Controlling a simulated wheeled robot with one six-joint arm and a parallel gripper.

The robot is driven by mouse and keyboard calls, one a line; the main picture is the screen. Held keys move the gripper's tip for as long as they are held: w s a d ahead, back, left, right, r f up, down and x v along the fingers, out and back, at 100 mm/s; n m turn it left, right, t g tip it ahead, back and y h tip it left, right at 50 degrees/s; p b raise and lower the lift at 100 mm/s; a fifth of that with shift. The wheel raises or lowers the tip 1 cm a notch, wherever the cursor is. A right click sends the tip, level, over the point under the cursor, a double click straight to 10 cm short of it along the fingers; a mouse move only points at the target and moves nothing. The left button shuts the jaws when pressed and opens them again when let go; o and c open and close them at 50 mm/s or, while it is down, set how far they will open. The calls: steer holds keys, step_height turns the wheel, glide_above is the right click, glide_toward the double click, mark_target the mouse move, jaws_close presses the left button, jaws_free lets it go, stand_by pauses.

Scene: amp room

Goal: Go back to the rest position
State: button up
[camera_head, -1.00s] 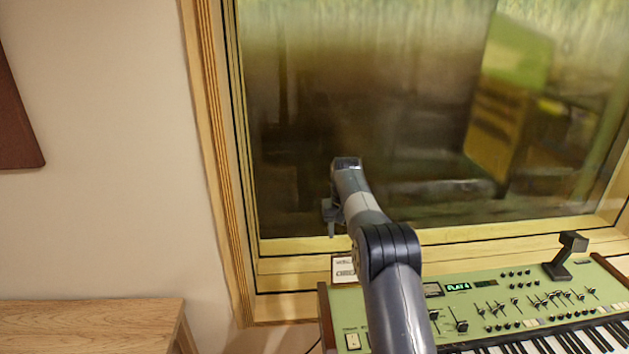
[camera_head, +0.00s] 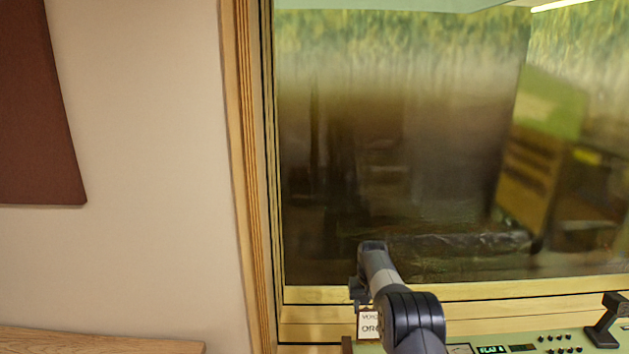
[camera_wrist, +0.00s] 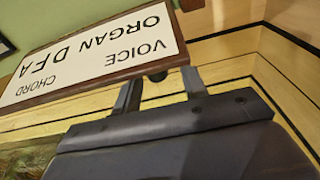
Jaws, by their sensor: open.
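My gripper (camera_head: 357,291) is at the end of my raised arm, in front of the wood-framed window in the head view. In the wrist view its two fingers (camera_wrist: 161,90) stand apart with nothing between them. A wood-edged sign (camera_wrist: 100,55) reading "VOICE ORGAN DFA CHORD" lies just beyond the fingertips in the wrist view. I cannot tell whether the fingers touch it. The sign also shows low in the head view (camera_head: 370,324), partly hidden by my arm.
A wooden surface (camera_head: 90,343) is at the lower left. The window glass (camera_head: 400,150) and its frame (camera_head: 250,180) stand behind my arm. A brown panel (camera_head: 40,120) hangs on the pale wall.

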steer(key=shift+w+f, duration=0.1)
steer(key=r, duration=0.7)
steer(key=s+r+b, duration=0.1)
steer(key=r, duration=0.2)
steer(key=shift+r, duration=0.25)
steer(key=shift+s+f+p, duration=0.15)
steer(key=shift+f+p, duration=0.2)
steer(key=shift+f, duration=4.5)
steer(key=shift+s, duration=0.1)
steer(key=shift+r, duration=0.15)
